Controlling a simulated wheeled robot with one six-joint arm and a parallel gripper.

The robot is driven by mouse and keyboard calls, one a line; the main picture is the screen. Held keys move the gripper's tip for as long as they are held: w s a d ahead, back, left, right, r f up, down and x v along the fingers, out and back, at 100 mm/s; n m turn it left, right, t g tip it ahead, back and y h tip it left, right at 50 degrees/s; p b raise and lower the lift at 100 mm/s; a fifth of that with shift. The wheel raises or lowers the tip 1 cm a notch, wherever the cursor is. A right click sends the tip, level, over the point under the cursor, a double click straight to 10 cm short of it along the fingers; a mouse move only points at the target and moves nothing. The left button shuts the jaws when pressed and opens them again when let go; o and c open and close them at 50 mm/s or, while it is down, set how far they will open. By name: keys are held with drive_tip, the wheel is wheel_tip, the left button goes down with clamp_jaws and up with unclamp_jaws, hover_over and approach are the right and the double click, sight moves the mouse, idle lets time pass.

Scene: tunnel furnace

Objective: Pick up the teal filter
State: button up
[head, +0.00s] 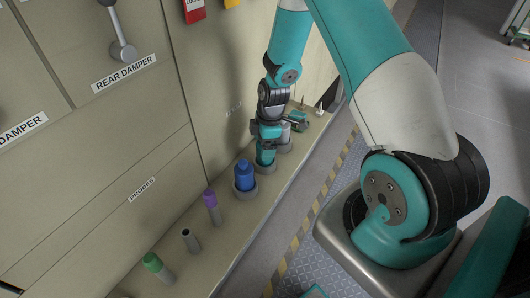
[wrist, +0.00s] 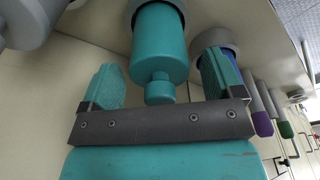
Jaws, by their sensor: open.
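The teal filter (head: 265,156) stands upright in a grey round holder on the ledge, behind the blue filter in the head view. In the wrist view the teal filter (wrist: 159,45) is a cylinder with a narrower knob, seen between my fingers. My gripper (head: 267,133) is right above it in the head view. In the wrist view my gripper (wrist: 160,76) is open, with one teal-padded finger on each side of the filter and a visible gap on both sides.
A blue filter (head: 244,177) stands close by in its own holder; it shows behind my right finger in the wrist view (wrist: 230,74). Purple-topped (head: 210,201), open grey (head: 190,241) and green-topped (head: 153,263) pieces line the ledge. The cabinet wall (head: 130,130) runs alongside.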

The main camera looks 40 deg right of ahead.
drive_tip(key=c, duration=1.1)
drive_tip(key=shift+o, duration=0.2)
wheel_tip(320, 180, up, 20)
drive_tip(key=b, duration=0.4)
wheel_tip(320, 180, up, 6)
drive_tip(key=p, duration=0.5)
drive_tip(key=shift+s, duration=0.1)
drive_tip(key=s+d+b, duration=0.1)
drive_tip(key=s+d, duration=0.2)
drive_tip(key=s, duration=0.6)
drive_tip(key=shift+s+d+b, duration=0.15)
drive_tip(key=shift+d+b, duration=0.05)
drive_tip(key=shift+b, duration=0.1)
